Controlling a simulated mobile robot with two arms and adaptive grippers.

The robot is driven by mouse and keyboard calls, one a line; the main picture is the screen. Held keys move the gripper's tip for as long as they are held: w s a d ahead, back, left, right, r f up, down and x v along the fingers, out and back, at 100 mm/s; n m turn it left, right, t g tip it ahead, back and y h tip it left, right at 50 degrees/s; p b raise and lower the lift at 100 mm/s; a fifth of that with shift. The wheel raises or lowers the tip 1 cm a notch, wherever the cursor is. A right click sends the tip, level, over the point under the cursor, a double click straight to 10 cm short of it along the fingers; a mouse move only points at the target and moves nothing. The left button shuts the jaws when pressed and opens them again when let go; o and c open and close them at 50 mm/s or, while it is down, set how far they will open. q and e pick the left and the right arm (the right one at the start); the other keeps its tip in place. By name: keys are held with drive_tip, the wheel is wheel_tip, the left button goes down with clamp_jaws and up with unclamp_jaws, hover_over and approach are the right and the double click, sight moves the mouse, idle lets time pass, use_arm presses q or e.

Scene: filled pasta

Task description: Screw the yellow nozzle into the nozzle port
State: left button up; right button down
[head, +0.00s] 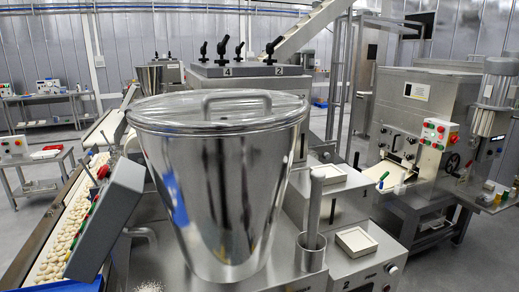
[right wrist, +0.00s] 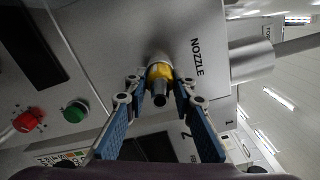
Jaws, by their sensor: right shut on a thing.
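In the right wrist view, the yellow nozzle (right wrist: 160,73) has a yellow collar and a dark metal tip facing my camera. My right gripper (right wrist: 159,84) is shut on it, with a blue-padded finger on each side. The nozzle's far end is against or very near the nozzle port (right wrist: 158,58) on the grey machine panel, beside the printed word NOZZLE. The port is mostly hidden behind the nozzle, so I cannot tell how deep the nozzle sits. My left gripper is not in view, and neither gripper shows in the head view.
A red button (right wrist: 28,121) and a green button (right wrist: 75,112) are on the panel at left. A thick metal cylinder (right wrist: 250,61) juts out at right. In the head view, a large lidded steel hopper (head: 222,180) fills the middle, beside a conveyor of pasta (head: 66,225).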

drive_tip(key=shift+f+m+b, duration=0.2)
drive_tip(key=shift+m+b, duration=0.35)
drive_tip(key=shift+m, duration=0.15)
drive_tip(key=c, duration=2.1)
unclamp_jaws()
drive_tip(key=shift+r+m, duration=0.15)
drive_tip(key=shift+m, duration=0.35)
drive_tip(key=shift+o, duration=1.4)
drive_tip(key=shift+r, duration=0.1)
drive_tip(key=shift+o, duration=1.4)
drive_tip(key=shift+o, duration=1.2)
